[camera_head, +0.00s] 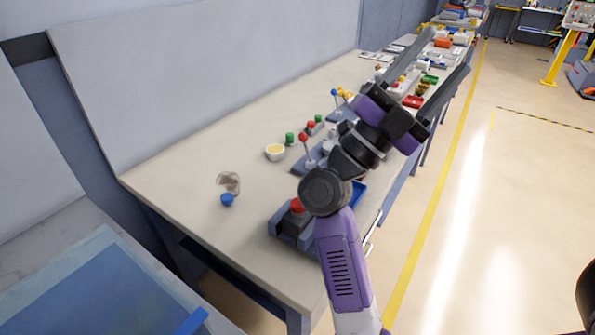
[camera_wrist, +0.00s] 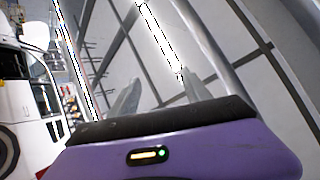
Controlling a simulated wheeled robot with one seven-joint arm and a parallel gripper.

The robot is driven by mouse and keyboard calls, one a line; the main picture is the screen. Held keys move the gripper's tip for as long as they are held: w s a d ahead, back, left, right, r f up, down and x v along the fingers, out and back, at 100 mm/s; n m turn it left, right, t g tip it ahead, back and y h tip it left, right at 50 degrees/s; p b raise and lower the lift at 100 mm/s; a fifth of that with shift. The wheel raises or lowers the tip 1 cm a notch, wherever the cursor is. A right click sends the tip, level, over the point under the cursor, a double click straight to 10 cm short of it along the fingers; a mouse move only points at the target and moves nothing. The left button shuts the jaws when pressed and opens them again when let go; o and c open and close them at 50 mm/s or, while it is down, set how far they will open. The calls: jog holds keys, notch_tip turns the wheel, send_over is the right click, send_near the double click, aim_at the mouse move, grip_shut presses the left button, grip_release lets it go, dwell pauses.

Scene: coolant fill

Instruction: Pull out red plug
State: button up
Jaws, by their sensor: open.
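A red knob-like piece (camera_head: 296,205) sits upright in a dark blue-grey block (camera_head: 286,228) near the front edge of the bench; it looks like the red plug, partly beside my arm. Other red pieces stand farther back: a red ball-topped lever (camera_head: 303,138) and a small red cap (camera_head: 311,125). My gripper (camera_head: 447,50) is raised over the bench's right side, well away from the red piece, its two long fingers spread and empty. The wrist view shows the fingers (camera_wrist: 160,77) pointing at the walls and ceiling, with no plug in sight.
The long beige bench (camera_head: 185,165) runs away to the upper right. A blue cap (camera_head: 227,199), a clear curved piece (camera_head: 229,182), a yellow-filled cup (camera_head: 275,151) and a green cap (camera_head: 290,138) stand on it. A grey panel rises behind; open floor lies right.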

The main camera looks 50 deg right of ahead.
jog(key=s+d+f+m+g+y, duration=0.1)
jog(key=s+d+f+m+y, duration=0.1)
jog(key=s+d+y, duration=0.3)
jog(key=n+t+y+b, duration=0.2)
jog(key=n+t+y, duration=0.6)
jog(key=t+y, duration=0.9)
send_over(298, 202)
jog(key=shift+g+y, duration=0.8)
jog(key=shift+g, duration=0.1)
notch_tip(298, 202, down, 20)
jog(key=shift+f, duration=0.15)
jog(key=shift+a+f, duration=0.1)
jog(key=shift+f, duration=3.65)
